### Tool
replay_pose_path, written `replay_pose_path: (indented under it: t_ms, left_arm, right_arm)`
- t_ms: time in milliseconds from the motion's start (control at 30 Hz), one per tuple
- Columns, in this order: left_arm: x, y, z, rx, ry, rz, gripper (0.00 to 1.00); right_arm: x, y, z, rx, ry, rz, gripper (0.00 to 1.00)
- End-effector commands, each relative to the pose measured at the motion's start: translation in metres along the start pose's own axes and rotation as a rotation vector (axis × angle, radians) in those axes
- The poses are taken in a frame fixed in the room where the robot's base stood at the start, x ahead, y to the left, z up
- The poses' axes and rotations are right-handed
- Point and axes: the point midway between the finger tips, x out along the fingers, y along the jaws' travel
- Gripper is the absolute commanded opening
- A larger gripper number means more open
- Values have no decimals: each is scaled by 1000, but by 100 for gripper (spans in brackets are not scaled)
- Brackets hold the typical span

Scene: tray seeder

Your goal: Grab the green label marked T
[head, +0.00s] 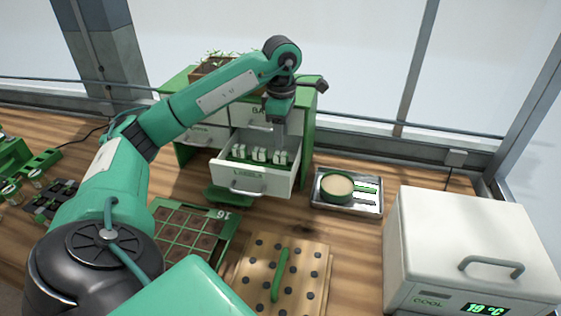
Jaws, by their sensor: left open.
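An open drawer (250,182) in the green cabinet holds a row of small white-topped pieces (259,154) in a green holder. No letter T can be read on any of them. My left gripper (281,145) points down over the right part of the open drawer, close above the pieces. It is open, and nothing shows held in it. The exact gap between its fingertips and the pieces is hard to tell. My right gripper is not in view.
The metal tray (347,208) also holds a round bowl (338,186). A white cooler box (460,235) stands at right. A drilled wooden board (245,268) with a green bar (280,272) and a seedling tray (232,226) lie in front. Seedlings (212,62) stand on the cabinet.

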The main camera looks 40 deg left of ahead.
Motion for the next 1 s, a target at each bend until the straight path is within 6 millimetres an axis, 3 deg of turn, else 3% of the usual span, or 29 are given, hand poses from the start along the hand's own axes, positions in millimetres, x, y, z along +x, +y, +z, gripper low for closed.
replay_pose_path:
  t_ms: [167, 500, 833, 1000]
  left_arm:
    - [8, -1, 0, 0, 1, -1, 44]
    - [47, -4, 0, 0, 1, -3, 44]
    - [54, -4, 0, 0, 0, 1, 44]
    - [54, -4, 0, 0, 0, 0, 10]
  right_arm:
    - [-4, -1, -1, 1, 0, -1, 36]
    - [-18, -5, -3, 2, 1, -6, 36]
    - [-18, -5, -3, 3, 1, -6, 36]
    - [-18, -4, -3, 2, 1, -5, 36]
